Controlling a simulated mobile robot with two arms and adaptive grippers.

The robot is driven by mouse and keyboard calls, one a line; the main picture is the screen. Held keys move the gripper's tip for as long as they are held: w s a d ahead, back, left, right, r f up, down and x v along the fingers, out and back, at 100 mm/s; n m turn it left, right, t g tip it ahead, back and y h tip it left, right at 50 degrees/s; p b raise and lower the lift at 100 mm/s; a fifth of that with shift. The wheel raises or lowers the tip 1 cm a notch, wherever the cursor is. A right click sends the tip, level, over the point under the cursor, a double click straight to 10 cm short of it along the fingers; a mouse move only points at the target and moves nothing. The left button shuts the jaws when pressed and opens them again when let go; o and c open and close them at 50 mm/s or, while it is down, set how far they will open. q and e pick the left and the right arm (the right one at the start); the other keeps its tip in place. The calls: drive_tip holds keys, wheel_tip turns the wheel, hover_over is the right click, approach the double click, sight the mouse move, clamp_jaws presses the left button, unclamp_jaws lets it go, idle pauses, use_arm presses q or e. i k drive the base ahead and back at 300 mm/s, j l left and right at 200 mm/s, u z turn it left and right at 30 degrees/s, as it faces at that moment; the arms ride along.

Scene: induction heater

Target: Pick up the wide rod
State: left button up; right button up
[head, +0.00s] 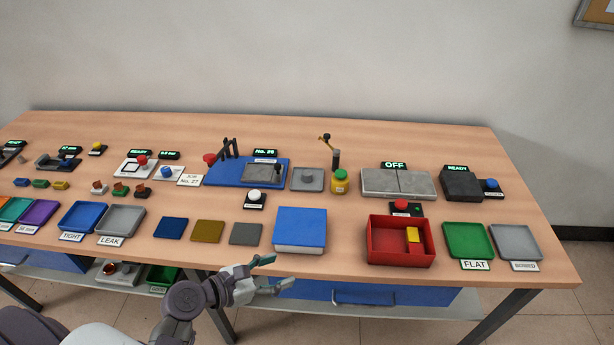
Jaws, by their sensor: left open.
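My left gripper (274,273) is open and empty in the head view. It is at the front edge of the table, just below and left of the blue box (301,227). No rod on the table can be told for certain as the wide rod. A dark upright piece (336,160) stands by a yellow-green jar (340,182) at the back middle, too small to tell what it is. A yellow block (413,236) is in the red bin (374,253). My right gripper is not in view.
The wooden table (400,136) is crowded along its middle and front. Grey plates (380,183) lie under an OFF display (394,165). A green FLAT tray (467,240) and a grey tray (516,243) are at right. The back strip is mostly clear.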

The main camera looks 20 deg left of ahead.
sight(306, 174)
drive_tip(key=i+j, duration=0.65)
drive_tip(key=i, duration=0.25)
